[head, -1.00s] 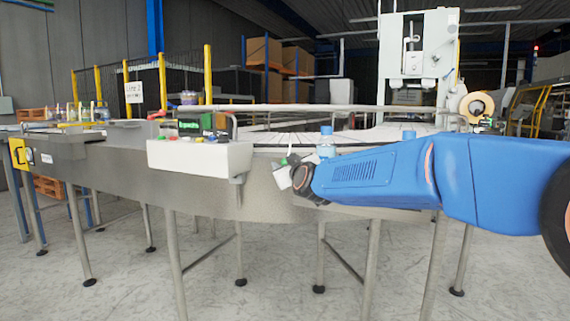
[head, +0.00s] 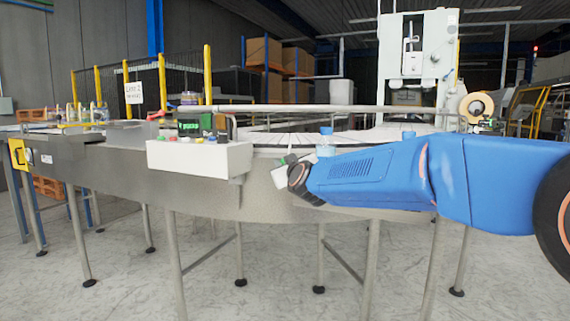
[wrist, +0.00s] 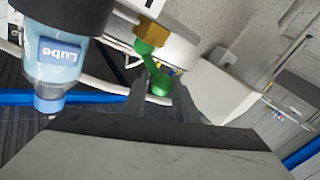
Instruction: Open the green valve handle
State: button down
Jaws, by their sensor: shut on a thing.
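The green valve handle (wrist: 160,82) shows near the middle of the wrist view, below a brass fitting (wrist: 148,33). It runs down to a rounded green end between my two fingers. My gripper (wrist: 160,98) is shut on this green handle; the fingers cover part of its sides.
A bottle labelled Lube (wrist: 58,62) is close to the left of my gripper. A white control box (head: 200,157) with buttons and a small display stands left of it on the conveyor's edge (head: 262,198). Blue-capped bottles (head: 326,143) are behind my arm.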

jog(key=shift+a+f+m+h, duration=0.2)
jog(key=shift+a+m+h, duration=0.05)
jog(key=shift+m+h, duration=0.05)
jog(key=shift+w+a+f+m+g+h, duration=0.1)
jog(key=shift+w+a+m+g+h, duration=0.4)
jog(key=shift+m+h, duration=1.6)
jog(key=shift+w+a+r+m+g+h, duration=0.15)
jog(key=shift+w+a+m+h, duration=0.75)
jog(key=shift+h, duration=2)
jog(key=shift+w+a+f+m+g+h, duration=0.25)
jog(key=shift+w+m+h, duration=0.65)
jog(key=shift+m+h, duration=1.3)
jog(key=shift+r+h, duration=0.1)
jog(key=shift+h, duration=0.3)
jog(key=c, duration=1.5)
grip_release()
jog(key=shift+w, duration=0.15)
jog(key=shift+r, duration=0.1)
